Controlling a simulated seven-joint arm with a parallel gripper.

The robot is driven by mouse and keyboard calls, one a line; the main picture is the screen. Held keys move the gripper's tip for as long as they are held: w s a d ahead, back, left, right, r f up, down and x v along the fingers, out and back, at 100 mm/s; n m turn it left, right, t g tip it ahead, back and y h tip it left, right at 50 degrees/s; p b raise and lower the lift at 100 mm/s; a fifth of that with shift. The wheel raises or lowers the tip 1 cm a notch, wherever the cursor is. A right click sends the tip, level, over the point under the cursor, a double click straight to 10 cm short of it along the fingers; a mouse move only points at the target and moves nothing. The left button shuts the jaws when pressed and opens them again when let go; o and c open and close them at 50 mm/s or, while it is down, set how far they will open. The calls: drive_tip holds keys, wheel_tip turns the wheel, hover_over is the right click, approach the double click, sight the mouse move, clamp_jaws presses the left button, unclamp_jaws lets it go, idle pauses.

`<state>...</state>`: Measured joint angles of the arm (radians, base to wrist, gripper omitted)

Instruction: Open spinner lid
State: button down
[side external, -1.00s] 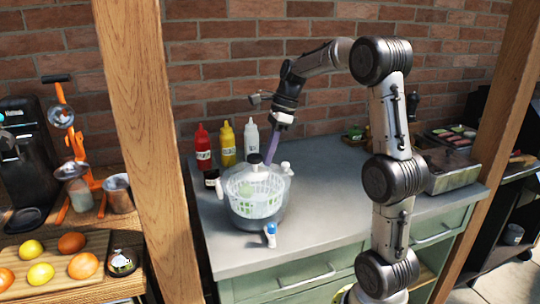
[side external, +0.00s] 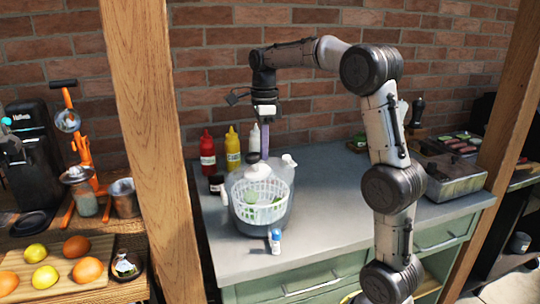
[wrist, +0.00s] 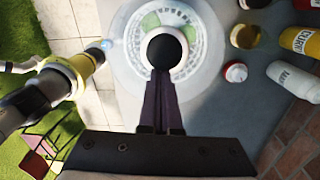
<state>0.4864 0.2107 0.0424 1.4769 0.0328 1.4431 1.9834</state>
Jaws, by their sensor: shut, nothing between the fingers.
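The salad spinner (side external: 263,212) stands on the grey counter, a clear bowl with a white basket and something green inside. Its clear lid (wrist: 207,62) is on top, with a round dark knob (wrist: 165,50) at the centre. My gripper (wrist: 161,80) is shut and empty, pointing down, with its fingertips at the knob's edge in the wrist view. In the side view my gripper (side external: 265,156) is directly above the spinner's top. I cannot tell whether the tips touch the knob.
Red (side external: 207,153), yellow (side external: 232,148) and white (side external: 254,139) bottles and a dark jar (side external: 216,185) stand behind and left of the spinner. A small blue-and-white bottle (side external: 275,241) stands in front. The counter to the right (side external: 335,205) is clear.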

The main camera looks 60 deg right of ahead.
drive_tip(key=shift+g+h, duration=0.4)
drive_tip(key=shift+h, duration=0.1)
drive_tip(key=shift+w+a+r, duration=1.2)
drive_tip(key=shift+w+r, duration=0.05)
drive_tip(key=w+a+r, duration=0.2)
drive_tip(key=w+a, duration=0.4)
drive_tip(key=shift+w+a, duration=0.35)
drive_tip(key=shift+a, duration=0.05)
drive_tip(key=shift+d, duration=0.1)
